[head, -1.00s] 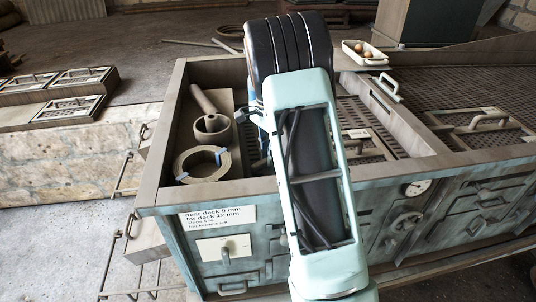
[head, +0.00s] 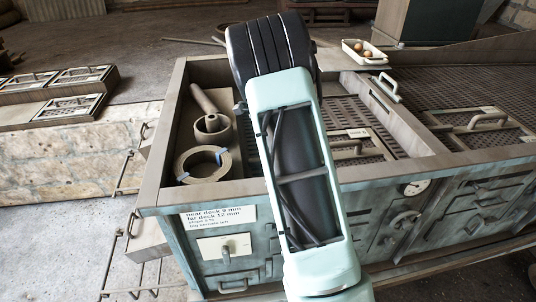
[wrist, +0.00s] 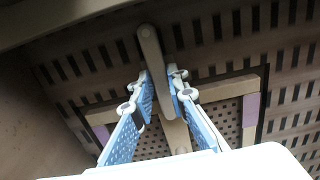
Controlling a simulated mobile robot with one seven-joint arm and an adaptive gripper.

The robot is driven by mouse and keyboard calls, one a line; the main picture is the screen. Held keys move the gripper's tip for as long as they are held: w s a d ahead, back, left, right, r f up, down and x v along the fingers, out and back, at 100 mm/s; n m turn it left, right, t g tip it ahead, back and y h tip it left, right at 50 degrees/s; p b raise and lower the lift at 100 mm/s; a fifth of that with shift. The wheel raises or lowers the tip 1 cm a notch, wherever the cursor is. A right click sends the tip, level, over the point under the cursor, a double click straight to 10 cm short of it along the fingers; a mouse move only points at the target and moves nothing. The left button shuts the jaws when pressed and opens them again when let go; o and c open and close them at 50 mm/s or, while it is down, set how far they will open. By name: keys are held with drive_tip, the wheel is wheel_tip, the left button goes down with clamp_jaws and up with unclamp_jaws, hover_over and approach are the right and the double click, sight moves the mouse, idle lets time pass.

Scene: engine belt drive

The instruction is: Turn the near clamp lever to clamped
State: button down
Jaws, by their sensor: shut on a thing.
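In the wrist view, a grey-brown clamp lever (wrist: 151,48) with a rounded end runs between the two fingers of my gripper (wrist: 162,80). The blue finger pads are shut on it from both sides. The lever lies over a perforated panel with a tan frame (wrist: 220,88) and lilac patches at its sides. A tan bar (wrist: 178,136) shows below the lever, between the fingers. In the head view my arm hides the fingers and the lever. I cannot tell the lever's end position.
The long bin's wall (head: 160,165) surrounds the work area. A pale ring (head: 203,165) and a cup-shaped part (head: 211,130) lie in its left compartment. A framed deck handle (head: 347,146) shows right of my arm. A tray of eggs (head: 364,52) stands behind.

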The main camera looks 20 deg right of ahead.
drive_tip(key=c, duration=1.9)
unclamp_jaws()
wheel_tip(320, 180, up, 12)
drive_tip(key=shift+r, duration=0.1)
